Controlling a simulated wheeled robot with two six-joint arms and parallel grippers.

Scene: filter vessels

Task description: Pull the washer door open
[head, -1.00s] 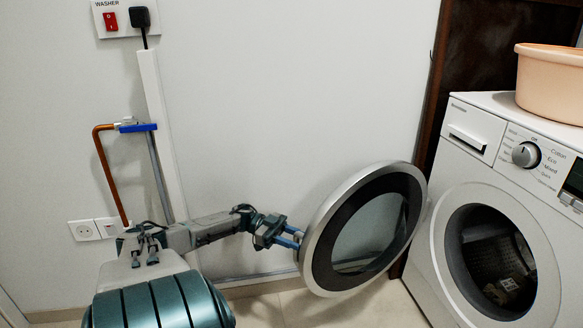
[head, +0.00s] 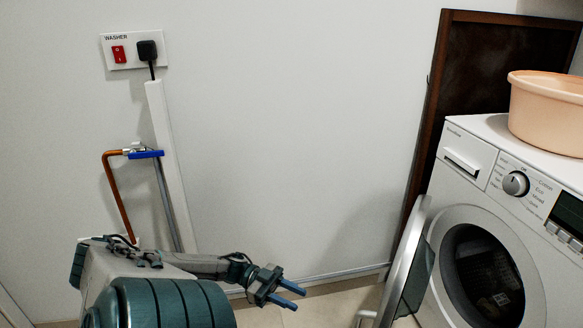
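The washer (head: 470,165) stands at the right, white, with its round opening (head: 483,275) uncovered. Its door (head: 400,275) stands open at the left of the opening, seen nearly edge-on, with a silver rim and dark glass; its lower part is cut off by the picture's bottom edge. My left gripper (head: 288,294) is to the left of the door, with clear space between them. Its two blue fingers are apart with nothing between them. My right gripper is out of view.
A peach basin (head: 548,112) sits on top of the washer. A dark wooden panel (head: 465,75) stands behind it. At the left wall are a copper pipe with a blue valve lever (head: 147,154) and a red switch (head: 118,54) beside a black plug. Floor shows between gripper and door.

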